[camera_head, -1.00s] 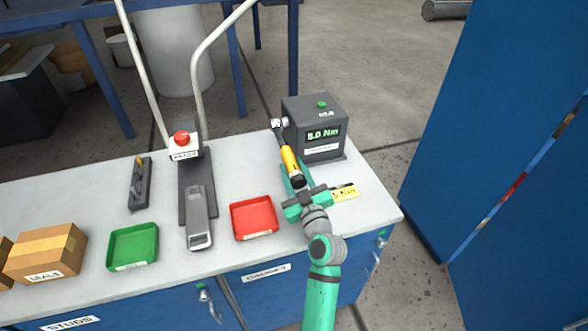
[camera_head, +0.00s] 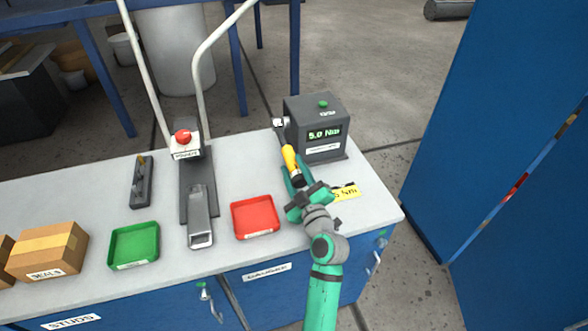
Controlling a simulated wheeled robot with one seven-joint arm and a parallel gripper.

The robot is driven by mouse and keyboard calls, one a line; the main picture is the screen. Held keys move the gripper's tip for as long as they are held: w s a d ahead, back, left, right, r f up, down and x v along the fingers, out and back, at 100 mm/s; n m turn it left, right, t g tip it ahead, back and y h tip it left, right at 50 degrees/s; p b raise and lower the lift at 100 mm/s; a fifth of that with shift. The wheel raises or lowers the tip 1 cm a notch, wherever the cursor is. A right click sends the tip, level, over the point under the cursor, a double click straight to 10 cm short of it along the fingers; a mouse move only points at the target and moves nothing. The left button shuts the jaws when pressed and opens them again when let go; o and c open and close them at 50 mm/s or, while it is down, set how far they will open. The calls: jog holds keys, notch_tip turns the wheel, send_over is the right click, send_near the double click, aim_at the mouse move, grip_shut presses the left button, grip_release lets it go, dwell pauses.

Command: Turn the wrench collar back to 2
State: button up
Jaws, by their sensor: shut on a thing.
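A wrench with a yellow grip (camera_head: 289,158) and a black end sits at the right part of the bench, its metal head at the drive of a grey tester box (camera_head: 318,148). The tester's display (camera_head: 325,134) reads 5.0 Nm. My gripper (camera_head: 294,180), with green fingers, is shut on the wrench at the black lower end of its handle. The fingers and arm hide part of that end. The collar's markings are too small to read. A yellow label (camera_head: 345,193) lies on the bench right of my gripper, partly covered.
A red tray (camera_head: 254,231) stands just left of my arm. Farther left are a press with a red button (camera_head: 182,137), a green tray (camera_head: 133,260), a dark tool (camera_head: 142,182) and a cardboard box (camera_head: 47,251). A tall blue cabinet (camera_head: 490,130) stands right of the bench.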

aim_at(301, 184)
jog(key=shift+f, duration=0.1)
jog(key=o, duration=1.1)
jog(key=shift+c, duration=0.2)
jog(key=shift+s, duration=0.1)
jog(key=v, duration=1)
jog(key=shift+s+d, duration=0.2)
jog(key=shift+s, duration=0.1)
jog(key=shift+d, duration=0.1)
